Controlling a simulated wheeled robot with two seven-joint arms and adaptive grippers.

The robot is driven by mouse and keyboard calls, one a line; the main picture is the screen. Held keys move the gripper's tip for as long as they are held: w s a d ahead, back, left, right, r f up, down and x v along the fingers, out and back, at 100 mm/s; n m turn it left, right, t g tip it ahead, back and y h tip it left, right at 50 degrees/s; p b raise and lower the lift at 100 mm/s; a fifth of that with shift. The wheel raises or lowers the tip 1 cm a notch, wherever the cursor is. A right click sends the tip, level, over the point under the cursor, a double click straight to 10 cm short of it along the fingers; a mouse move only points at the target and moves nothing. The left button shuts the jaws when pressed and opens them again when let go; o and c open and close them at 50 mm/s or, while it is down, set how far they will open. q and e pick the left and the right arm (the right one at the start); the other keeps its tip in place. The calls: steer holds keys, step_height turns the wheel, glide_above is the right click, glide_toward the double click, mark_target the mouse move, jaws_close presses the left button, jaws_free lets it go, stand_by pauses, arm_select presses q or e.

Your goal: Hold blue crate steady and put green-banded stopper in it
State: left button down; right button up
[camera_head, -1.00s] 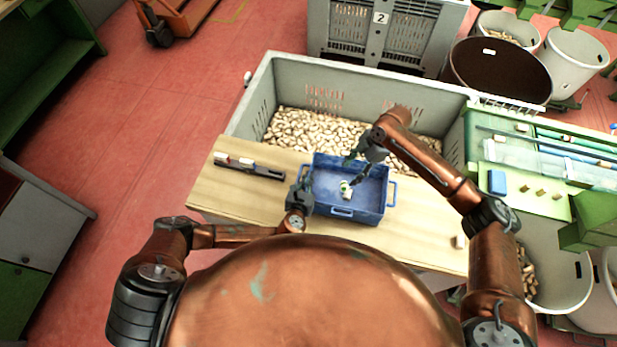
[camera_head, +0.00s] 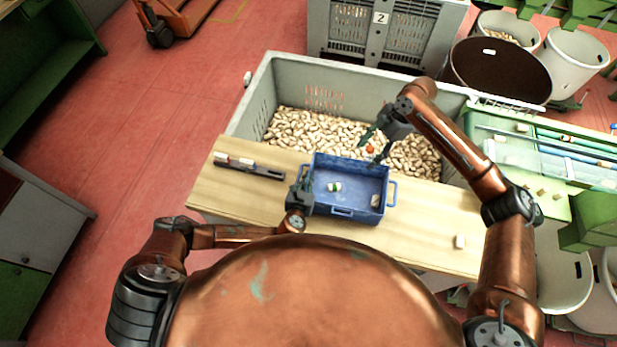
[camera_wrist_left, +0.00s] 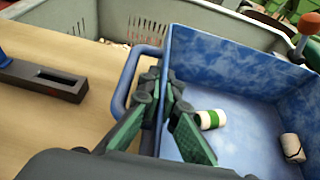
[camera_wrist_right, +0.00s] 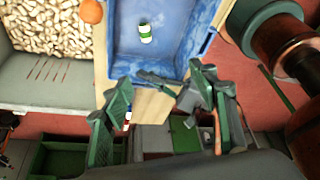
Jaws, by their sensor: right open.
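The blue crate (camera_head: 345,211) stands on the wooden table. The green-banded stopper (camera_head: 334,187) lies on its side on the crate floor, left of the middle; it also shows in the left wrist view (camera_wrist_left: 211,119) and the right wrist view (camera_wrist_right: 145,33). My left gripper (camera_head: 304,189) is at the crate's left wall by the handle, one finger outside and one inside, shut on the wall. My right gripper (camera_head: 372,140) is open and empty, above and behind the crate's back edge, clear of the stopper.
Another stopper with a dark mark (camera_wrist_left: 292,148) lies in the crate's right part. Behind is a grey bin (camera_head: 248,107) of corks.

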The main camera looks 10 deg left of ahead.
stand_by(0.3)
arm_select(q)
steer(key=c, duration=2.1)
jaws_free()
steer(key=shift+s, duration=0.1)
steer(key=v, duration=1.2)
steer(key=shift+d, duration=0.15)
steer(key=shift+r, duration=0.1)
